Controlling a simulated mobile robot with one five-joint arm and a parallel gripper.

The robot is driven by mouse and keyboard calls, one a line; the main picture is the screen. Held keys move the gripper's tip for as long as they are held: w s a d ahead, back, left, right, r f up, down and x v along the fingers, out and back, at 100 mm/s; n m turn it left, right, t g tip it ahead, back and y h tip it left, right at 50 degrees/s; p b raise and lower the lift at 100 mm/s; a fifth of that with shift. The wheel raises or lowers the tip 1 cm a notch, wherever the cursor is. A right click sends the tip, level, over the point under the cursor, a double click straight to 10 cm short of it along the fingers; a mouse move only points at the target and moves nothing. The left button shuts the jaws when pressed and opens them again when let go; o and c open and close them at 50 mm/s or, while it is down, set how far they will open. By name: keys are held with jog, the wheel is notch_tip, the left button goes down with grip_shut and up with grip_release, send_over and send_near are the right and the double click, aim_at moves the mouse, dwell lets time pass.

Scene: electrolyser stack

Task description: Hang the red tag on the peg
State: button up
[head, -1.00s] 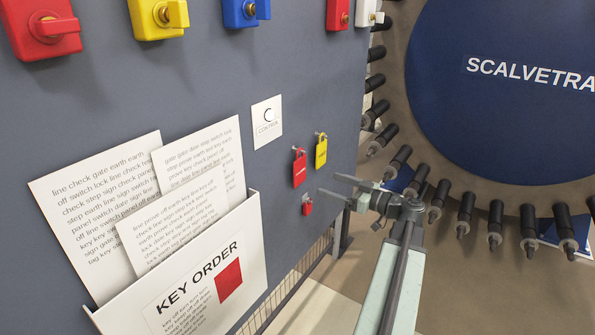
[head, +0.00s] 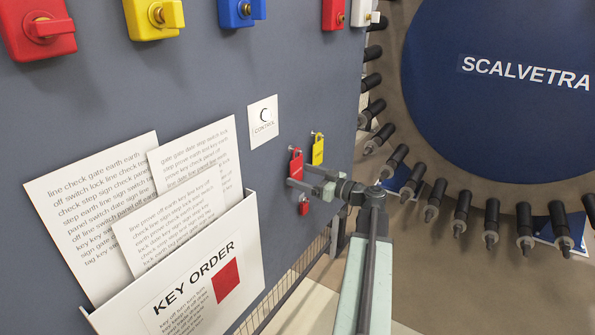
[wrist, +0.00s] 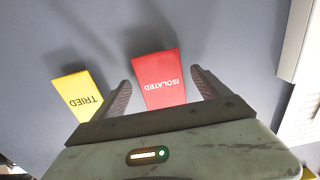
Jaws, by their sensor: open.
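The red tag (head: 296,164) hangs on the grey panel from a small peg (head: 291,149) at its top. In the wrist view the red tag (wrist: 164,80) reads ISOLATED and lies between the two fingers. My gripper (head: 297,174) is open around the tag's lower part, one finger on each side; in the wrist view my gripper (wrist: 161,79) shows gaps on both sides of it. A yellow tag (head: 318,151) hangs from another peg to the right; in the wrist view the yellow tag (wrist: 80,97) reads TRIED. No bare peg is clearly visible.
A small red lock-like item (head: 304,206) is on the panel just below my gripper. A white document holder (head: 190,290) with papers stands out from the panel at left. Coloured switches (head: 154,14) line the top. The round stack (head: 500,70) with dark bolts is at right.

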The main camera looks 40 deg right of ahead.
aim_at(297, 170)
jog(key=c, duration=1.2)
jog(key=shift+r+p, duration=0.7)
jog(key=shift+s, duration=0.1)
jog(key=shift+v, duration=1.65)
jog(key=shift+v, duration=1.75)
